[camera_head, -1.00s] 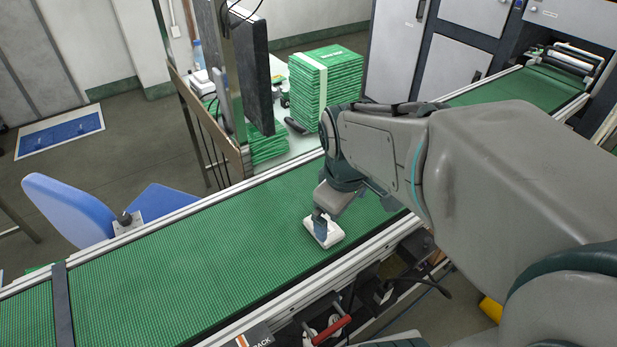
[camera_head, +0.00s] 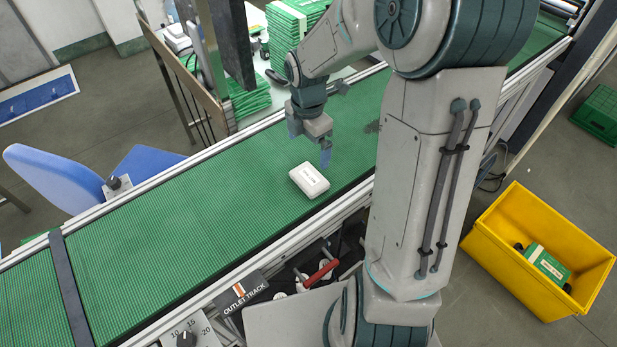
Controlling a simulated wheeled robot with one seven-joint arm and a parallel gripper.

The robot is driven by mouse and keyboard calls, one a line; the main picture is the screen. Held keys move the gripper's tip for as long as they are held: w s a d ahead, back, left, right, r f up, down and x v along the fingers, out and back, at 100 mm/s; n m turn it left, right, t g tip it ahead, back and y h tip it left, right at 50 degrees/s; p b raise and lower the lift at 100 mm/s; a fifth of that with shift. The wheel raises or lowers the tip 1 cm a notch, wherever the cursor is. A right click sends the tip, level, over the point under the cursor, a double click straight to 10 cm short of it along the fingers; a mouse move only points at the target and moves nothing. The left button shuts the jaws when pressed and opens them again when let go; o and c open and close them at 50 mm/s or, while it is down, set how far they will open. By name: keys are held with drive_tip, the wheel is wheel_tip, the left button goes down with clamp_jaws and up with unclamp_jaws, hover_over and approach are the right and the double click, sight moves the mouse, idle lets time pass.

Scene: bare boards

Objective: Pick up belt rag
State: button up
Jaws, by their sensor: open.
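A small white block-like item (camera_head: 310,180), perhaps the folded belt rag, lies flat on the green conveyor belt (camera_head: 190,232). I cannot tell for sure that it is cloth. My gripper (camera_head: 310,144) is above the belt, just behind the white item in the picture. Its blue-grey fingers are apart with nothing seen between them. One fingertip appears close to the item's far edge, but I cannot tell whether they touch. The item is fully visible.
A blue chair (camera_head: 60,188) stands behind. A yellow bin (camera_head: 490,225) holding a green box stands on the floor at right.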

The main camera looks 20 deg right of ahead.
hover_over(309, 177)
wheel_tip(309, 177, down, 6)
drive_tip(key=shift+w+a+f, duration=0.1)
drive_tip(key=shift+w+f, duration=0.05)
drive_tip(key=shift+f, duration=0.1)
drive_tip(key=shift+f+p, duration=0.5)
drive_tip(key=shift+f, duration=2.15)
drive_tip(key=c, duration=0.7)
